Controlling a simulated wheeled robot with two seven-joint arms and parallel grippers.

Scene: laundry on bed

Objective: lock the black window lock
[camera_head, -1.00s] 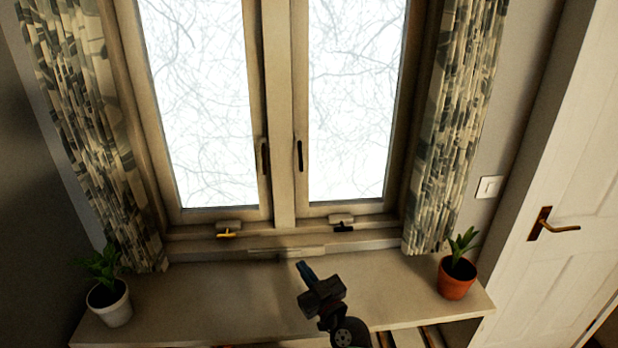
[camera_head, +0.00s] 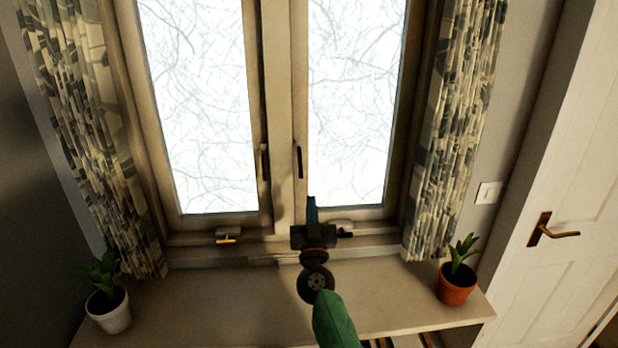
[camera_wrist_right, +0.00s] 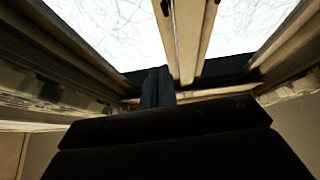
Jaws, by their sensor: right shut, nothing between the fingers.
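The black window lock (camera_head: 345,234) sits at the bottom of the right window frame in the head view. Only its right end shows; my right gripper covers or borders the rest. My right gripper (camera_head: 311,203) is shut and empty, its fingers pointing up at the window just left of the lock. I cannot tell whether it touches the frame. In the right wrist view the shut fingers (camera_wrist_right: 157,88) point toward the central window post, and the lock cannot be made out. My left gripper is not in view.
A yellow lock (camera_head: 227,239) sits on the left window frame. Dark handles (camera_head: 299,162) flank the central post. The sill (camera_head: 225,290) holds a white-potted plant (camera_head: 108,308) at left and an orange-potted plant (camera_head: 457,284) at right, with free room between. Curtains hang on both sides.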

